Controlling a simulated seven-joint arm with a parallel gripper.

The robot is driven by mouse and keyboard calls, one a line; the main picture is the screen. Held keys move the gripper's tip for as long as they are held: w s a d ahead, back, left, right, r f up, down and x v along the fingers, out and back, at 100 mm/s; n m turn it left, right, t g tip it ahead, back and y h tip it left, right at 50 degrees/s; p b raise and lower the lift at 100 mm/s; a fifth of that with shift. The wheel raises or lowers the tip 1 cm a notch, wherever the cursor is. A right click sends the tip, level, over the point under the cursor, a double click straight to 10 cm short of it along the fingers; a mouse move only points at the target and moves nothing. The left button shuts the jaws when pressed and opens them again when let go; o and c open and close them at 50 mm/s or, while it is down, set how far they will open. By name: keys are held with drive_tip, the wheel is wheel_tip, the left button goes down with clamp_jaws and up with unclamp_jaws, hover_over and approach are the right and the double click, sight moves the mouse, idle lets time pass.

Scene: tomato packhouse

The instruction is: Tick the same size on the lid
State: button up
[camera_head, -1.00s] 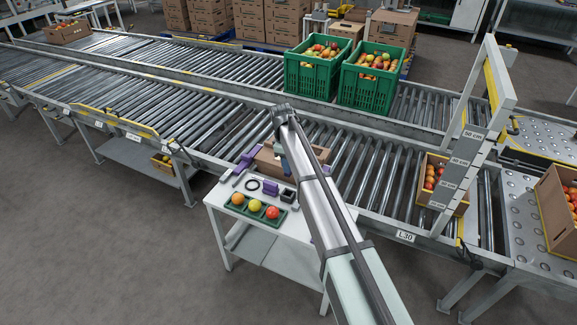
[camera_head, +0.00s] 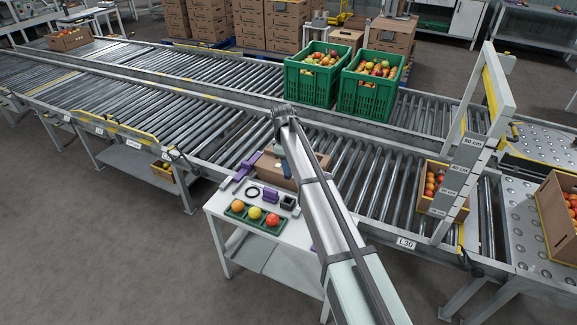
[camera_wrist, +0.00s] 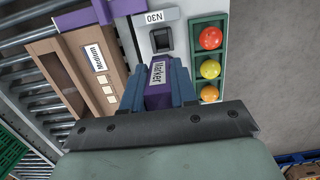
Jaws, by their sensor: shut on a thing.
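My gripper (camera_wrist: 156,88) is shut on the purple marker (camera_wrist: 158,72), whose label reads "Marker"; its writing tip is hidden. The cardboard box (camera_wrist: 62,77) lies left of the gripper in the wrist view. Its brown surface bears a "Medium" label (camera_wrist: 98,58) and several pale squares (camera_wrist: 108,90) in a row; I cannot make out a tick in them. In the head view the box (camera_head: 268,168) sits at the back of the white table (camera_head: 222,205), partly behind my arm, which hides much of the gripper.
A green tray (camera_wrist: 222,73) holds red, yellow and orange tomatoes on the table. A black holder (camera_wrist: 162,40) stands beside the marker, near an "N30" label (camera_wrist: 162,16). The roller conveyor (camera_head: 225,130) runs behind.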

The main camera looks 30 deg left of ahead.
drive_tip(key=shift+w+d, duration=0.25)
drive_tip(key=shift+d, duration=0.15)
drive_tip(key=w+a+f+y, duration=0.1)
drive_tip(key=w+a+f, duration=0.1)
drive_tip(key=w+a, duration=0.3)
drive_tip(key=w+a+f+g+y, duration=0.1)
drive_tip(key=w+a+f, duration=0.2)
drive_tip(key=w, duration=0.9)
drive_tip(key=shift+a+f, duration=0.2)
drive_tip(key=shift+a, duration=0.9)
drive_tip(key=shift+w+f, duration=0.1)
drive_tip(key=shift+f, duration=2.7)
drive_tip(key=shift+f, duration=0.5)
drive_tip(key=shift+w+d, duration=0.55)
drive_tip(key=shift+r, duration=0.1)
